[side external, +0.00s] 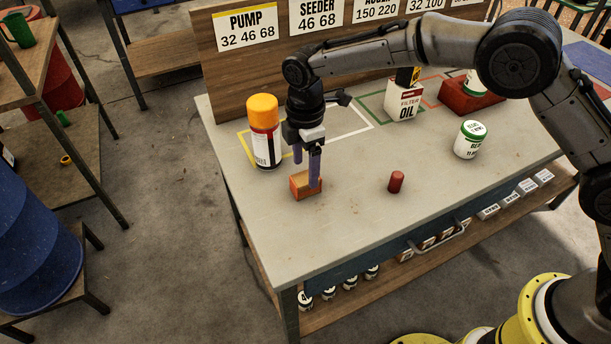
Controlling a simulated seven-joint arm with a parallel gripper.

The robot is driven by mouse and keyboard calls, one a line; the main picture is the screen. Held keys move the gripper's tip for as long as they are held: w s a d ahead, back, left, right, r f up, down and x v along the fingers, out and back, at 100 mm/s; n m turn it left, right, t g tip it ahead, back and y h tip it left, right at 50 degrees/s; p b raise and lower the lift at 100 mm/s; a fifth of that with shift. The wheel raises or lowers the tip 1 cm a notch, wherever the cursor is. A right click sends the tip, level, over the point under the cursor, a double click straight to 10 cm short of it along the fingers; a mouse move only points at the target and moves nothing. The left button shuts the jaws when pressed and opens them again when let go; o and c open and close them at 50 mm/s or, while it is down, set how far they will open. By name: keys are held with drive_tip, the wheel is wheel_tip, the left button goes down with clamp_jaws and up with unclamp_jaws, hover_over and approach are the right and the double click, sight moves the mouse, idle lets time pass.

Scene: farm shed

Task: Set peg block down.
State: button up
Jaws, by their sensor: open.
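A small orange-brown block (304,190), which I take to be the peg block, rests on the grey bench top near its left edge. My gripper (306,167) points down over the block, with its two purple fingers apart. The nearer finger overlaps the block's upper right part in the picture. I cannot tell whether either finger touches it. A short dark red peg (396,182) stands upright on the bench to the right, apart from the block.
A spray can with an orange cap (264,140) stands close behind and left of my gripper. An oil filter box (404,102), a green-lidded tub (470,140) and a red block (470,97) are farther right. The bench top (350,235) is clear in front of the block.

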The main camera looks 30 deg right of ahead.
sight(306, 177)
wheel_tip(306, 177, up, 7)
drive_tip(key=shift+r, duration=0.15)
drive_tip(key=s+d+r+m+t, duration=0.1)
drive_tip(key=s+d+r+m, duration=0.35)
drive_tip(key=d+r, duration=0.3)
drive_tip(key=s+d+r+m+t, duration=0.1)
drive_tip(key=s+d+r+m, duration=0.4)
drive_tip(key=d, duration=0.4)
drive_tip(key=s+d+f+m+t, duration=0.1)
drive_tip(key=s+d+m, duration=0.3)
drive_tip(key=s, duration=0.7)
drive_tip(key=s+d+f+m+t, duration=0.2)
drive_tip(key=s+d+m, duration=0.2)
drive_tip(key=s, duration=0.7)
drive_tip(key=shift+d+t, duration=0.3)
drive_tip(key=shift+d, duration=0.95)
